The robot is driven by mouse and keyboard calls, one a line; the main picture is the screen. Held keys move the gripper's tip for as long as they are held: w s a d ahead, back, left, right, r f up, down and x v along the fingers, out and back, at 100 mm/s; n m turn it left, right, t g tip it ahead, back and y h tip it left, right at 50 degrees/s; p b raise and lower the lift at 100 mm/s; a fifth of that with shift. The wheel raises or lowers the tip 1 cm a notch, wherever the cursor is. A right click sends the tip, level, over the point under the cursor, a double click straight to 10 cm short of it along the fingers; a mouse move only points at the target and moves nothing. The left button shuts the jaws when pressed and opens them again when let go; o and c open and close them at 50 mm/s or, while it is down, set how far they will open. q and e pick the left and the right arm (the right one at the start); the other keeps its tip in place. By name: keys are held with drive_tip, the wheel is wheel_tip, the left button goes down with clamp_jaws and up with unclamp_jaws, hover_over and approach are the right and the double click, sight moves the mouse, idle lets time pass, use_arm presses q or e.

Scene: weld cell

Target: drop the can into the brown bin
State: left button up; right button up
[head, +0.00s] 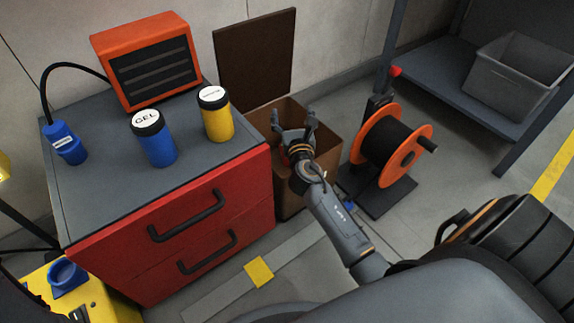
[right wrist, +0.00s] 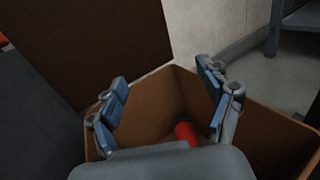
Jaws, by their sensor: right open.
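The brown bin (head: 326,150) stands on the floor beside the red cabinet, with its top open. My right gripper (head: 292,120) is over the bin's opening. Its fingers are spread wide in the right wrist view (right wrist: 165,90), with nothing held between them, and the can appears below and apart from them. The bin's inner wall (right wrist: 270,135) surrounds the can. My left gripper is not in view.
A brown panel (head: 255,65) stands upright behind the bin. The cabinet (head: 175,240) is close on the left, with blue (head: 157,146) and yellow (head: 217,120) jars on top. A cable reel (head: 388,148) stands close on the right. A grey crate (head: 512,85) sits on a shelf.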

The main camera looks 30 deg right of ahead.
drive_tip(key=v, duration=1.1)
drive_tip(key=shift+s+a, duration=0.15)
drive_tip(key=shift+s, duration=0.1)
